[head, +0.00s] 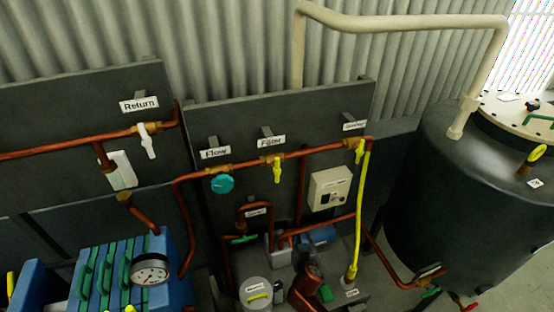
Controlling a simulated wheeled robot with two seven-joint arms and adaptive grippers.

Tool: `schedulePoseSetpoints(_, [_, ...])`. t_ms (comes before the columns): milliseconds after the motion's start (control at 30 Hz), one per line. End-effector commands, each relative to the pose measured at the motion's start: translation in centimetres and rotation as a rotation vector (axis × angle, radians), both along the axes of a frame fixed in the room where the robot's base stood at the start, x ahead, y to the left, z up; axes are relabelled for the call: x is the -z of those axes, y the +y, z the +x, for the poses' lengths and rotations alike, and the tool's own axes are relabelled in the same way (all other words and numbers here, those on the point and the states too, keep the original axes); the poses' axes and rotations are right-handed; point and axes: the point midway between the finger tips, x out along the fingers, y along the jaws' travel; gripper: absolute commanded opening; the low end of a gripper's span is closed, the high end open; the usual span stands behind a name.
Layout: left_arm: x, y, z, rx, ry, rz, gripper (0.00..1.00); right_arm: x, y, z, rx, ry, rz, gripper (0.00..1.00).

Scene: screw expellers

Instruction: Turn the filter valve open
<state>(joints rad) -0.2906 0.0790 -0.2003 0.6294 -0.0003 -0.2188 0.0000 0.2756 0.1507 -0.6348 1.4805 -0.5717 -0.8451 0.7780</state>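The filter valve is on the copper pipe under the label "Filter" (271,141), in the middle of the head view. Its yellow handle (277,172) hangs down, across the line of the pipe (300,152). Nothing touches the handle and it is in plain sight. Neither of my grippers can be made out in the head view.
A teal knob (222,184) sits left of the filter valve, under the "Flow" label (215,153). Another yellow handle (360,151) and a yellow hose (361,210) are to the right. A grey control box (329,188) is below right. A dark tank (440,200) stands far right.

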Motion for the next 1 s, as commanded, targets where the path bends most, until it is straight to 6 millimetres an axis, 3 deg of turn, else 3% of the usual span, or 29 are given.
schedulePoseSetpoints(33, [-1.5,0.0,0.4,0.001,-0.006,0.000,0.40,-7.1,2.1,1.0,-0.005,-0.087,0.023,0.29])
schedulePoseSetpoints(100, [-2.5,0.0,0.5,0.001,-0.007,0.000,0.40,-14.5,4.3,1.4,0.000,-0.188,0.062,0.29])
schedulePoseSetpoints(200, [-3.6,0.1,0.2,0.000,-0.004,0.000,0.40,-23.6,6.8,0.7,0.004,-0.313,0.124,0.29])
schedulePoseSetpoints(300, [-4.4,0.1,-0.5,-0.002,0.005,0.001,0.40,-30.2,8.4,-0.6,0.006,-0.408,0.181,0.29])
schedulePoseSetpoints(400, [-4.8,0.2,-1.3,-0.003,0.014,0.003,0.40,-34.3,9.3,-1.7,0.006,-0.468,0.226,0.29])
schedulePoseSetpoints(567, [-5.1,0.3,-1.6,-0.005,0.019,0.004,0.40,-36.6,9.8,-1.9,0.008,-0.504,0.251,0.29])
schedulePoseSetpoints(1000, [-6.3,0.3,-0.5,-0.002,0.004,0.003,0.40,-36.5,10.2,4.2,0.006,-0.504,0.250,0.29])
